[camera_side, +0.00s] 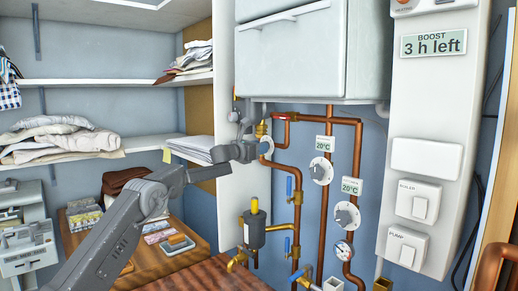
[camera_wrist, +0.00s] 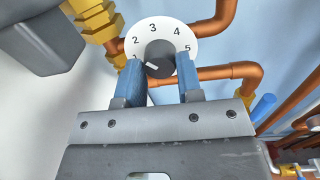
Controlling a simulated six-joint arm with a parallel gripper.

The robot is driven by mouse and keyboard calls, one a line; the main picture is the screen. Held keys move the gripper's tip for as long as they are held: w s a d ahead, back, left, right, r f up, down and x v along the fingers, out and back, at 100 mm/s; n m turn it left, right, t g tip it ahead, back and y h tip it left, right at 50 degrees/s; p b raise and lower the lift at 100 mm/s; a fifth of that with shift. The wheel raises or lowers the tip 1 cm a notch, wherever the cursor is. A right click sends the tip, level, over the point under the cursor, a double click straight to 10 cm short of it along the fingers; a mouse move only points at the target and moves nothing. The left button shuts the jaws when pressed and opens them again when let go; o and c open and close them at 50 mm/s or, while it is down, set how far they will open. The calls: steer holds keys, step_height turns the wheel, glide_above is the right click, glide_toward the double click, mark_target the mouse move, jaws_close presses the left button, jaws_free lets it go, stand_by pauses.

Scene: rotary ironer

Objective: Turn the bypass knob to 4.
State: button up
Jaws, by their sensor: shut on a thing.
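A dark grey round knob (camera_wrist: 160,50) sits on a white dial plate (camera_wrist: 180,28) with the numbers 1 to 5 around its upper rim. I see no name label on it, so I cannot read whether it is the bypass knob. Its white pointer mark is at the lower left, near the 1 and away from the 4. My gripper (camera_wrist: 158,78) has its blue fingers on both sides of the knob and is shut on it. In the side view the dial plate (camera_side: 267,146) shows just past my gripper (camera_side: 255,150), which hides most of the knob.
Copper pipes (camera_side: 329,200) run close around the dial. Two more dials (camera_side: 321,170) (camera_side: 346,215) with 20°C displays are to the right. A brass-topped grey pump-like part (camera_side: 254,230) is below. A white boiler casing (camera_side: 290,55) hangs above.

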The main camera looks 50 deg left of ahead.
steer(key=shift+m+t+h, duration=0.3)
steer(key=shift+m+h, duration=0.2)
steer(key=shift+m, duration=8.3)
steer(key=o, duration=0.9)
steer(key=s, duration=1.4)
steer(key=shift+f, duration=0.35)
